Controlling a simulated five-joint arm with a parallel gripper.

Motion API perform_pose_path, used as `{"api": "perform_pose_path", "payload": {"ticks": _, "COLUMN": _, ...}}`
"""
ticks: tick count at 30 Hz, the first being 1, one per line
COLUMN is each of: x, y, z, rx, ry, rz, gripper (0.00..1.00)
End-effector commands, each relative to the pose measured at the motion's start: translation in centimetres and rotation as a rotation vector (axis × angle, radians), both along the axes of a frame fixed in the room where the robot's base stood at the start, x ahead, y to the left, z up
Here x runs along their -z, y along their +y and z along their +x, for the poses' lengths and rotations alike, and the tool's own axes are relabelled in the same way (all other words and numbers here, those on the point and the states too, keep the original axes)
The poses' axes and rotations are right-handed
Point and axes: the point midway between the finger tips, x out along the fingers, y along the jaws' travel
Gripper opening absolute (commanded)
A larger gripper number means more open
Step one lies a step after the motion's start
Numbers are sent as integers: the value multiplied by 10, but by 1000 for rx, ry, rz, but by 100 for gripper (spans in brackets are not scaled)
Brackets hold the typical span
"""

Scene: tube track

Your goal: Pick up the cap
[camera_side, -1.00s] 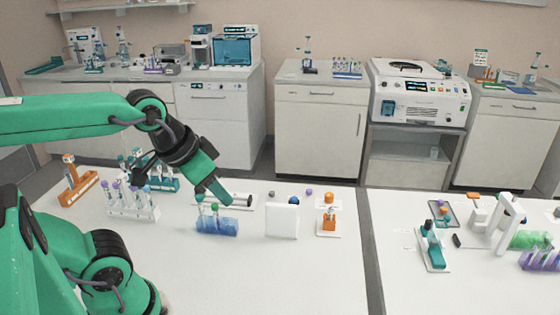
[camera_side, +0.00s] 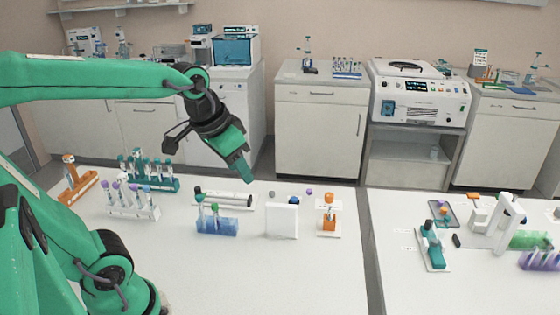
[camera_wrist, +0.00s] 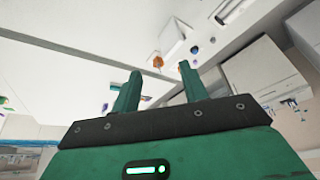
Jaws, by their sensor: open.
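Which one the task means cannot be told. My gripper (camera_side: 247,177) is in the air to the left of these caps and above the table's back edge, pointing down and to the right. In the wrist view its two fingers (camera_wrist: 159,68) are spread with nothing between them.
A blue rack (camera_side: 216,226) with capped tubes, a white block (camera_side: 282,220) and an orange tube holder (camera_side: 329,216) stand in front of the caps. A white rack (camera_side: 133,211) and a teal rack (camera_side: 160,185) are at left. The front of the table is clear.

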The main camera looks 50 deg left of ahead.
Motion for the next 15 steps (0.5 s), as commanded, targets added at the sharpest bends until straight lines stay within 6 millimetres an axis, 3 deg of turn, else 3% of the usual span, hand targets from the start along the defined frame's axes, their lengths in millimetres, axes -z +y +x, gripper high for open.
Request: {"api": "perform_pose_path", "payload": {"ticks": 15, "x": 17, "y": 51, "z": 95, "rx": -8, "ry": 142, "rz": 17, "gripper": 44}}
